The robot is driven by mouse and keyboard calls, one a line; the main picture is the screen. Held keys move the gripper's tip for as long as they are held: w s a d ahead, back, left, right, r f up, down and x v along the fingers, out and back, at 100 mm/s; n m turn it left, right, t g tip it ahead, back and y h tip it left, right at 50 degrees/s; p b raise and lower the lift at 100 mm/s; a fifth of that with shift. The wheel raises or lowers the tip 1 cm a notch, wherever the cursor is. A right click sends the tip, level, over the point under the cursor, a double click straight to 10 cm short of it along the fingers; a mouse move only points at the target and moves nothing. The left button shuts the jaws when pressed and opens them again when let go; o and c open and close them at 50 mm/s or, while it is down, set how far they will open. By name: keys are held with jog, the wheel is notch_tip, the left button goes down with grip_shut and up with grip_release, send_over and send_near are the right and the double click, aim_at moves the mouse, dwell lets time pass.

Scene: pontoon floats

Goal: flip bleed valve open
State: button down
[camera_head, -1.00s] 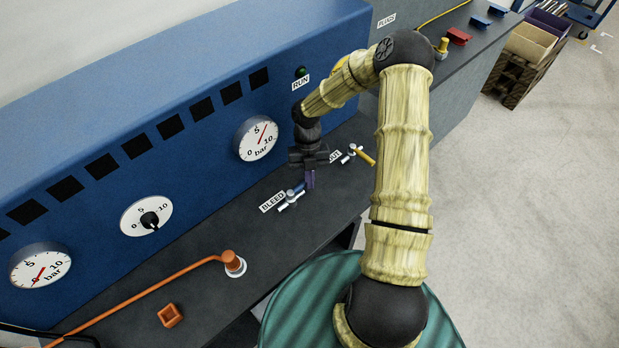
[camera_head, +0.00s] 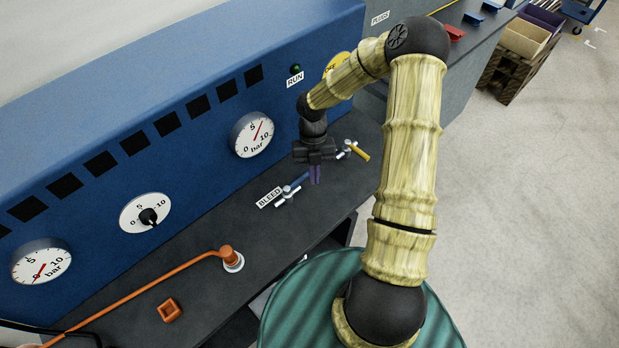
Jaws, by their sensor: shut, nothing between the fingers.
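The bleed valve (camera_head: 287,194) is a small silver valve on the dark bench top, beside the white BLEED label (camera_head: 269,197). Its blue lever (camera_head: 298,182) points up and to the right from the valve body, toward my gripper. My gripper (camera_head: 315,180) has purple fingers that are together and empty. It points down just right of the lever's end. Whether the fingers touch the lever I cannot tell.
A second valve with a yellow lever (camera_head: 360,154) stands close behind my gripper to the right. The blue gauge panel (camera_head: 190,140) rises behind the bench. An orange hose (camera_head: 150,285) and an orange square piece (camera_head: 169,309) lie at the front left.

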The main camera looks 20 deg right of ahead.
notch_tip(320, 180, up, 7)
jog(key=w+a+b, duration=0.1)
jog(key=w, duration=0.1)
jog(key=shift+w+a+f+b, duration=0.15)
jog(key=shift+w+a+b, duration=0.15)
jog(key=shift+b, duration=0.1)
jog(key=s+r+m+t+b, duration=0.1)
jog(key=s+m, duration=0.3)
jog(key=m, duration=0.7)
jog(key=s+r+m+t+b, duration=0.2)
jog(key=s+m, duration=0.3)
jog(key=m, duration=0.6)
jog(key=s+a+r+m+t+b, duration=0.1)
jog(key=s+r+m+t, duration=0.1)
jog(key=m, duration=1)
jog(key=shift+s+t+h+b, duration=0.35)
jog(key=shift+s+t, duration=0.45)
jog(key=shift+s, duration=0.45)
